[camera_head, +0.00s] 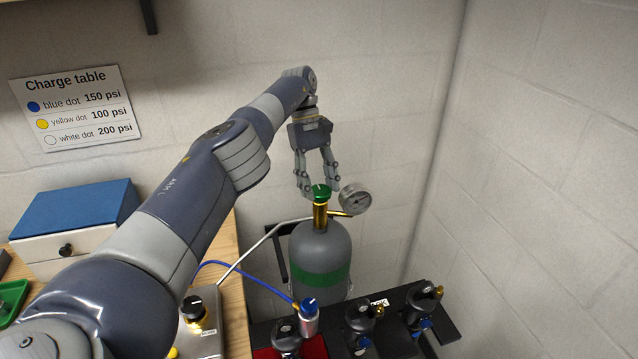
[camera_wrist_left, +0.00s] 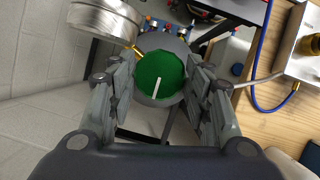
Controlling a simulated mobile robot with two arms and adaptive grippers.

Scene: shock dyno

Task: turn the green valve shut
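The green valve (camera_head: 321,191) is a round knob on the brass neck of a grey gas cylinder (camera_head: 318,247) with a green band. In the left wrist view the green valve (camera_wrist_left: 160,76) shows from above with a white line on its top. My left gripper (camera_head: 319,188) is right over the valve, pointing down. In the left wrist view its fingers (camera_wrist_left: 170,95) are apart, one on each side of the knob. I cannot tell whether they touch it. My right gripper is not in view.
A round pressure gauge (camera_head: 355,198) sits close beside the valve. A metal hose runs left to a box with a black knob (camera_head: 192,305). Several shocks (camera_head: 362,322) stand on a black rack in front. A charge table sign (camera_head: 78,107) hangs on the wall.

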